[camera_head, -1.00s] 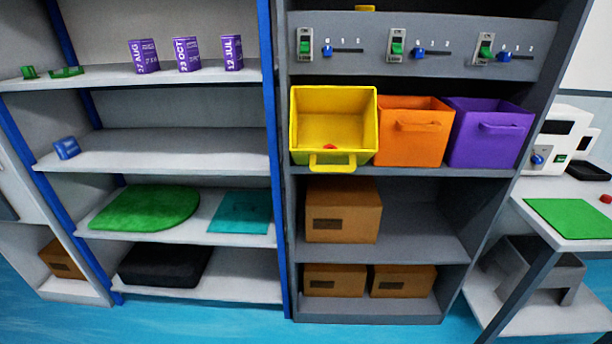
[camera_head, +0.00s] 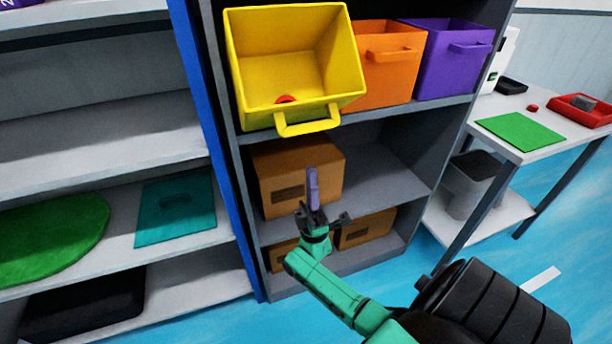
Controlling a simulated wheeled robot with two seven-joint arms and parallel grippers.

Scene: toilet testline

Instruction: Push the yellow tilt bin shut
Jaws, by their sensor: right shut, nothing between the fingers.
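The yellow tilt bin (camera_head: 298,60) is in the upper middle of the head view, on the grey shelf unit. It is tilted forward and open, its handle (camera_head: 308,126) at the lower front edge. A small red thing (camera_head: 287,99) lies inside it. My right gripper (camera_head: 312,180) is below the bin, in front of a cardboard box, with its fingers pointing up. It is shut and empty, apart from the bin. My left gripper is out of view.
An orange bin (camera_head: 388,70) and a purple bin (camera_head: 455,62), both upright, stand right of the yellow one. Cardboard boxes (camera_head: 270,165) fill the lower shelves. A blue post (camera_head: 205,120) stands to the left. A table with a green mat (camera_head: 520,131) is at the right.

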